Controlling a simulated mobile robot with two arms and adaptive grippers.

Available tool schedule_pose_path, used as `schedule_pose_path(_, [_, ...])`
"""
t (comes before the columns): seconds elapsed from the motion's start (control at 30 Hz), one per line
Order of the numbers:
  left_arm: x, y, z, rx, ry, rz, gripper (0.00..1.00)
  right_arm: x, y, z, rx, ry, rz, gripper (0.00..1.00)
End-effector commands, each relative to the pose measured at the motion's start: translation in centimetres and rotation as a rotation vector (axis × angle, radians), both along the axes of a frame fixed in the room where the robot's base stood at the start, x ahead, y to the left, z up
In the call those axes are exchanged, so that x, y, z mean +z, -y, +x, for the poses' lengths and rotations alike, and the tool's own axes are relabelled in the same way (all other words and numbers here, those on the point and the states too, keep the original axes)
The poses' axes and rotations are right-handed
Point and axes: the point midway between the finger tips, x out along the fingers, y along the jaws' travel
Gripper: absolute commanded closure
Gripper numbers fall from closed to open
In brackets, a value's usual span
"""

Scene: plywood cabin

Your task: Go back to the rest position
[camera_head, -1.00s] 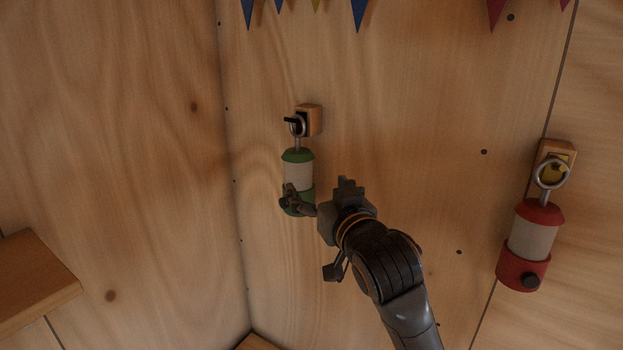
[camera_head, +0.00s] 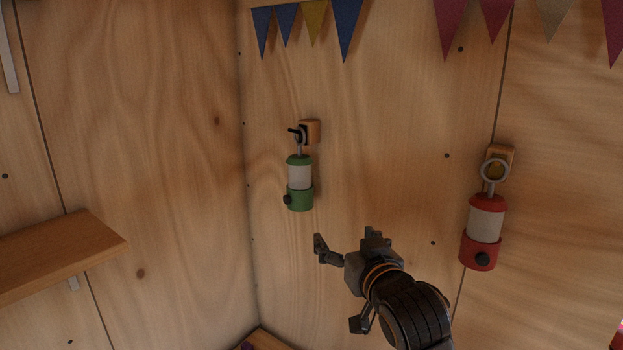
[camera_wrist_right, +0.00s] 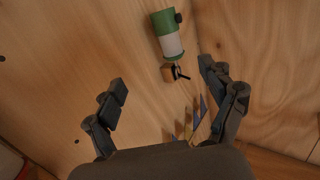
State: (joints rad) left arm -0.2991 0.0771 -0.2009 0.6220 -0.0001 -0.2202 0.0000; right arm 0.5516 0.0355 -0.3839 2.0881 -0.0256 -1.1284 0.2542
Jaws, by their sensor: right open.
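My right gripper (camera_head: 345,240) is open and empty, in front of the wall below and to the right of the green lantern (camera_head: 300,176). The green lantern hangs by its ring from a small wooden block with a dark hook (camera_head: 309,131), and the gripper is apart from it. In the right wrist view the green lantern (camera_wrist_right: 167,35) shows beyond the two spread fingers (camera_wrist_right: 165,95), with nothing between them. My left gripper is not in view.
A red lantern (camera_head: 485,222) hangs on the wall to the right of my right arm. A wooden shelf (camera_head: 70,250) juts out at the left. Bunting flags (camera_head: 346,25) hang along the top. A wooden surface (camera_head: 265,340) shows at the bottom edge. The wall between the lanterns is clear.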

Motion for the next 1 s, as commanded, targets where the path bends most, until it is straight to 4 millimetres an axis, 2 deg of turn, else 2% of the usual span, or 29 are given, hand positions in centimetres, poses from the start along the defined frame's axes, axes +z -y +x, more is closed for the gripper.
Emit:
schedule_pose_path(0.27, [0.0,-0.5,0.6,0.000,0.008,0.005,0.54,-8.0,2.3,-2.2,-0.033,-0.165,-0.027,0.17])
schedule_pose_path(0.37, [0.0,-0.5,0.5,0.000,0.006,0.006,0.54,-11.8,3.4,-3.8,-0.047,-0.250,-0.044,0.17])
schedule_pose_path(0.47, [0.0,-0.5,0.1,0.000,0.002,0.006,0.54,-16.7,5.0,-6.5,-0.064,-0.365,-0.069,0.17])
schedule_pose_path(0.57, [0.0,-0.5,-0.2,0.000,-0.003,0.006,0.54,-22.5,6.9,-10.7,-0.083,-0.511,-0.104,0.17])
schedule_pose_path(0.6, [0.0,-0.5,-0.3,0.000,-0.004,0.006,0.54,-24.6,7.7,-12.7,-0.090,-0.573,-0.119,0.17])
schedule_pose_path(0.7, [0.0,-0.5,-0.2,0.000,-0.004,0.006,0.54,-28.9,9.5,-17.6,-0.102,-0.710,-0.158,0.17])
schedule_pose_path(0.8, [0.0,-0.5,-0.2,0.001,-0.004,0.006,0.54,-31.8,10.8,-21.8,-0.106,-0.820,-0.192,0.17])
schedule_pose_path(1.0, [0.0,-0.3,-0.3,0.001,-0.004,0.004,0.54,-35.2,12.8,-28.7,-0.108,-0.988,-0.243,0.17])
